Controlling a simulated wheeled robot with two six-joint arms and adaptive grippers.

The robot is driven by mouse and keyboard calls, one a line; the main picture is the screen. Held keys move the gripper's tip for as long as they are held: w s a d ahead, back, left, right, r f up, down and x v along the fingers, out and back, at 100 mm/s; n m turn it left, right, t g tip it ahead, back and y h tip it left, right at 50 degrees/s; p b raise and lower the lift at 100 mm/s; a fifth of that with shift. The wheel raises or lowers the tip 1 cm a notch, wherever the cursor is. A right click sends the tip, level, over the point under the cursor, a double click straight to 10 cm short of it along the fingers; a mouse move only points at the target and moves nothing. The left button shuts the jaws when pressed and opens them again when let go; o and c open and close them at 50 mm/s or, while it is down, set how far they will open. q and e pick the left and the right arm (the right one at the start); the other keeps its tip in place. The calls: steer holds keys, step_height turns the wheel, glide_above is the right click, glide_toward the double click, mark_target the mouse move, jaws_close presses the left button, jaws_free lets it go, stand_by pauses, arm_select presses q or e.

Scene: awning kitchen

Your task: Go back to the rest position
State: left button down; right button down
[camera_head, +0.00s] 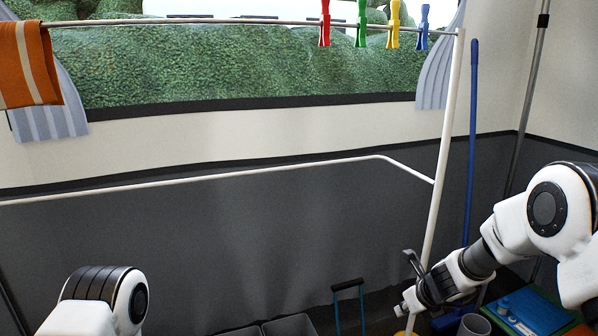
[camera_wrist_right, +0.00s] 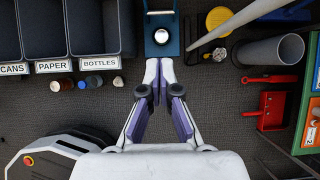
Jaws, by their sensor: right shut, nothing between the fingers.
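My right arm comes in from the right in the head view, reaching down and left. Its gripper (camera_head: 407,303) is small there, low near the foot of the white pole. In the right wrist view my right gripper (camera_wrist_right: 159,78) is shut, its fingertips together with nothing between them. It points toward a blue object with a round light top (camera_wrist_right: 161,36), which appears beyond the tips. Of my left arm only a white and black link shows at the lower left of the head view; its gripper is out of frame.
A white pole (camera_head: 443,190) stands close to my right gripper. Clothes pegs (camera_head: 362,25) and an orange towel (camera_head: 27,65) hang on the line above. Bins labelled CANS, PAPER and BOTTLES (camera_wrist_right: 100,63) stand on the floor. A red dustpan (camera_wrist_right: 271,110) lies at right.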

steer(key=s+r+n+g+p, duration=0.2)
steer(key=s+r+n+p, duration=0.1)
steer(key=s+n+p, duration=0.7)
steer(key=s+r+n+g+h+p, duration=0.1)
steer(key=s+r+n+g+p, duration=0.1)
steer(key=s+n+p, duration=0.9)
steer(key=s+r+n+g+h+p, duration=0.1)
steer(key=s+r+n+p, duration=0.4)
steer(key=s, duration=1.5)
steer(key=n+g+p, duration=0.1)
steer(key=n+p, duration=0.4)
steer(key=shift+n, duration=0.3)
steer(key=shift+d, duration=0.15)
